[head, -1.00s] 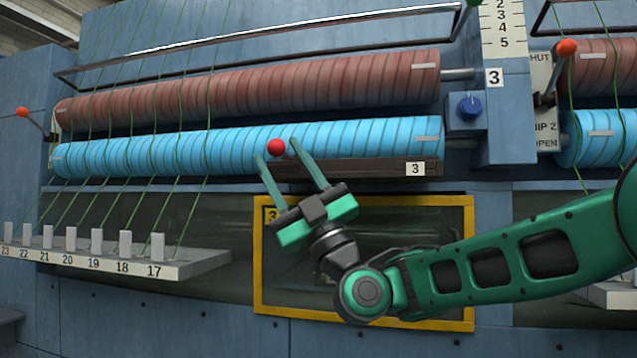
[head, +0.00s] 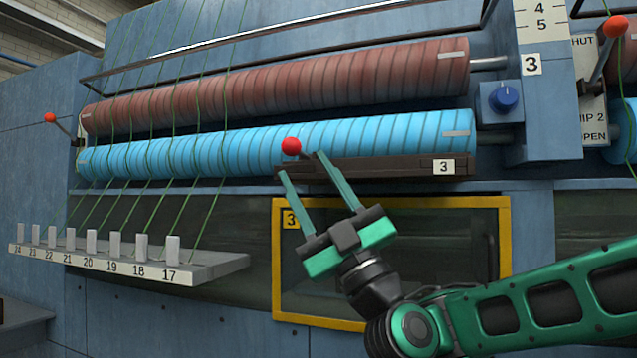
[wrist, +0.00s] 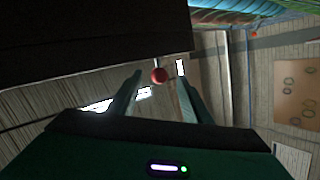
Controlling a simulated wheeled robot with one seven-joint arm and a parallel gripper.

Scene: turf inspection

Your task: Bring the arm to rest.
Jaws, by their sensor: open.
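My gripper (head: 302,168) is open in the head view, its two green fingers pointing up and slightly left. A red ball knob (head: 291,146) shows just above the fingertips, in front of the blue roller. I cannot tell whether the knob touches a finger. Nothing is held.
A blue roller (head: 350,140) and a brown roller (head: 280,85) run across the machine above a dark bar (head: 380,168) marked 3. A yellow frame (head: 400,203) lies behind my arm. A numbered shelf (head: 215,266) with several pegs juts out at left. Another red-knobbed lever (head: 615,27) stands at right.

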